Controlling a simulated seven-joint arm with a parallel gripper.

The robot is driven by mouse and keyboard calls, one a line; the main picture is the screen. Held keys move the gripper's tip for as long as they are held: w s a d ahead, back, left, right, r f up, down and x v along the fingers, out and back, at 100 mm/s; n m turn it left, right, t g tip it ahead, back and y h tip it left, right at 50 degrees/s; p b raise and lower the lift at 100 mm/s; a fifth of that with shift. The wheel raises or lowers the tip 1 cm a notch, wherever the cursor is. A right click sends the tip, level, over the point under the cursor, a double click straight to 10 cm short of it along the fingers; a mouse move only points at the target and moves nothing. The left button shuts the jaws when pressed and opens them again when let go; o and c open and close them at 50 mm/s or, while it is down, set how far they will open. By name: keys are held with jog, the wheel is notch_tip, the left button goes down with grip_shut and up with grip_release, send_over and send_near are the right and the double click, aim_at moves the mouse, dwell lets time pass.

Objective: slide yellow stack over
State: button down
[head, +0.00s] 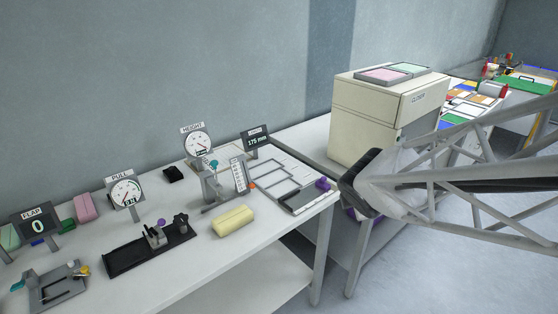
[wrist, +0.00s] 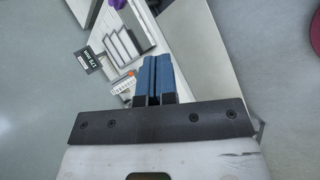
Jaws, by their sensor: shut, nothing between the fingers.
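The yellow stack (head: 233,221) is a pale yellow, rounded block lying near the front edge of the left table, below the height gauge, in the head view. It does not show in the wrist view. My gripper (wrist: 154,72) has blue fingers pressed together with nothing between them, seen in the wrist view. In the head view my arm comes in from the right and its dark end is near the table's right end, well to the right of the yellow stack. The fingertips cannot be made out there.
A height gauge (head: 198,146) and its stand (head: 215,188) are behind the yellow stack. A black fixture (head: 150,247) lies to its left. Framed trays (head: 283,176) and a purple piece (head: 322,184) lie to its right. A cream cabinet (head: 365,118) stands on the second table.

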aim_at(250, 217)
jog(key=w+a+f+n+y, duration=0.3)
jog(key=a+f+n, duration=0.3)
jog(key=a+n, duration=0.4)
jog(key=w+a+f+n+g+y, duration=0.1)
jog(key=w+a+f+n+y, duration=0.2)
jog(key=a+f+n, duration=0.4)
jog(key=a+n+y, duration=0.1)
jog(key=a+n, duration=0.2)
jog(key=n, duration=0.4)
jog(key=shift+w+a+f+g+y, duration=0.2)
jog(key=shift+w+g+y, duration=0.1)
jog(key=shift+w, duration=0.1)
jog(key=x, duration=0.9)
jog(key=shift+w+a+f, duration=0.2)
jog(key=shift+f, duration=0.1)
jog(key=shift+w+a, duration=1.45)
jog(key=shift+w, duration=0.05)
jog(key=w+a, duration=0.6)
